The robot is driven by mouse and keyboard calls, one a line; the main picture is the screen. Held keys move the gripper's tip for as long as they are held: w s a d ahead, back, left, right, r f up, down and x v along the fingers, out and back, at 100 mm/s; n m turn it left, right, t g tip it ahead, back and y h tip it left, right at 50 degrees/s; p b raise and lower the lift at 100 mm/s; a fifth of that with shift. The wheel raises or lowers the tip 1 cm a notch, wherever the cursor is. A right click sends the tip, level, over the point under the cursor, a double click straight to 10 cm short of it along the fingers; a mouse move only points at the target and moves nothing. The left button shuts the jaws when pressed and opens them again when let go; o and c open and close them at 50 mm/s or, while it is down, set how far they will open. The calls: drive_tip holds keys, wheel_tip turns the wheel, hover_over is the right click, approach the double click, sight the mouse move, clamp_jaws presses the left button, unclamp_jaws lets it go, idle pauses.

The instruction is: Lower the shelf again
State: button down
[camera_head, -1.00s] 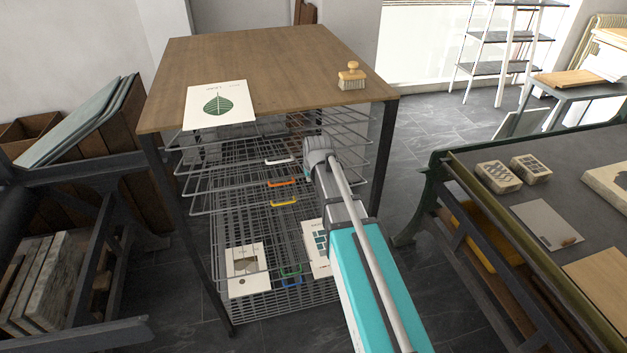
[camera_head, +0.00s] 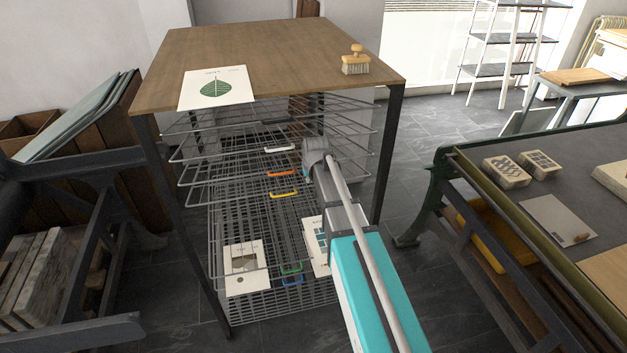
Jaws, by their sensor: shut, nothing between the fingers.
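A wire drying rack with several stacked wire shelves stands under a wooden tabletop (camera_head: 290,50). Handles show in white (camera_head: 280,149), orange (camera_head: 281,173), yellow (camera_head: 284,194), green (camera_head: 291,268) and blue (camera_head: 292,281). The upper wire shelves (camera_head: 185,185) sit apart from the low ones, with a wide gap below the yellow handle. A print (camera_head: 246,284) lies on a low shelf, and a second print (camera_head: 315,246) lies there partly behind my arm. My arm's grey wrist is in front of the rack, right of the orange and yellow handles. My gripper's fingers are hidden behind it.
A leaf print (camera_head: 216,88) and a brush (camera_head: 356,61) are on the tabletop. The rack's right front leg (camera_head: 388,150) is close to my arm. A dark bench (camera_head: 480,145) with blocks stands right, a stone rack (camera_head: 90,180) left. Floor is clear between rack and bench.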

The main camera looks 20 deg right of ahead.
drive_tip(key=shift+w+f+b, duration=0.3)
drive_tip(key=shift+f+b, duration=0.1)
drive_tip(key=shift+f, duration=0.2)
